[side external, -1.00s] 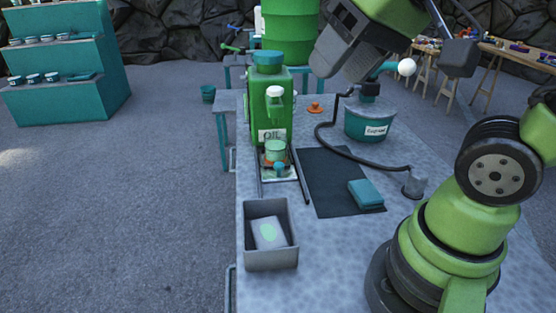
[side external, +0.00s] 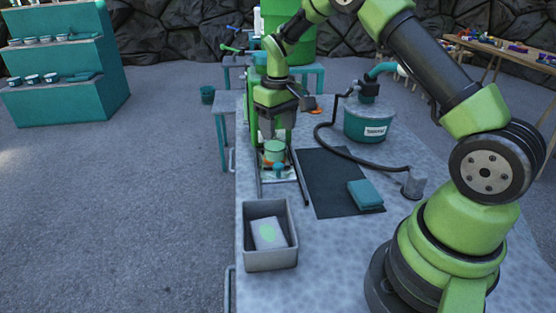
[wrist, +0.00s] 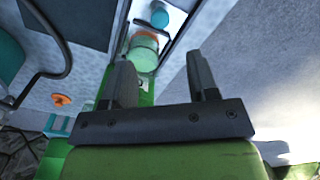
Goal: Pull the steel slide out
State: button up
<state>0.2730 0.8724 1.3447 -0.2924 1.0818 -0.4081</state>
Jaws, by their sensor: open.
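The steel slide (side external: 290,174) lies between two dark rails at the front of the green oil dispenser. It has a teal knob (side external: 279,169) at its front end, and a green cup (side external: 275,149) stands on it over an orange ring. In the wrist view the slide (wrist: 175,20), the knob (wrist: 159,18) and the cup (wrist: 144,54) show beyond the fingers. My gripper (side external: 267,133) is above and behind the cup, in front of the dispenser, and hides much of it. In the wrist view my gripper (wrist: 163,72) is open with nothing held between its fingers.
A grey bin (side external: 270,259) with a box inside stands in front of the slide. To the right are a dark mat (side external: 330,175), a teal cloth (side external: 366,195), and a teal canister (side external: 368,122) with a black hose. An orange object (wrist: 61,100) lies beside the dispenser.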

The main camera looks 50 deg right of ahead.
aim_at(278, 164)
notch_tip(278, 164, down, 10)
jog(key=shift+r, duration=0.1)
dwell(0.4)
grip_shut()
jog(key=shift+s+a, duration=3.2)
jog(key=shift+a, duration=0.05)
